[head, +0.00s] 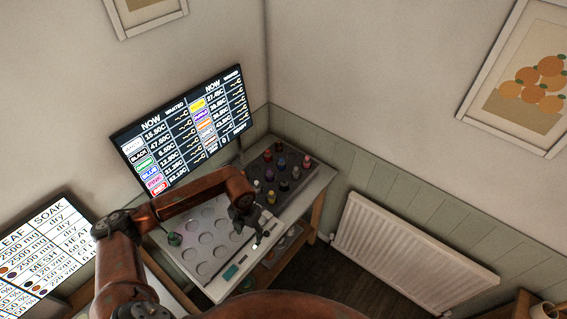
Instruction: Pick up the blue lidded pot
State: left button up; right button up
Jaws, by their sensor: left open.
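Several small lidded pots stand on a dark tray (252,168) at the back right of the table. One small pot (284,186) near the tray's front looks dark bluish, and another (269,175) looks purple-blue; at this size I cannot tell for sure which is the blue one. My left arm covers part of the table's back left. My right gripper is not in view.
A pale panel with round recesses (200,266) lies left of the tray. A green pot (174,239) stands at its left side. A screen (185,130) stands behind the table. A white radiator (410,255) is on the right wall, with dark open floor (335,285) before it.

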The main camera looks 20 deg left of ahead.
aim_at(281, 163)
jog(key=i, duration=1.45)
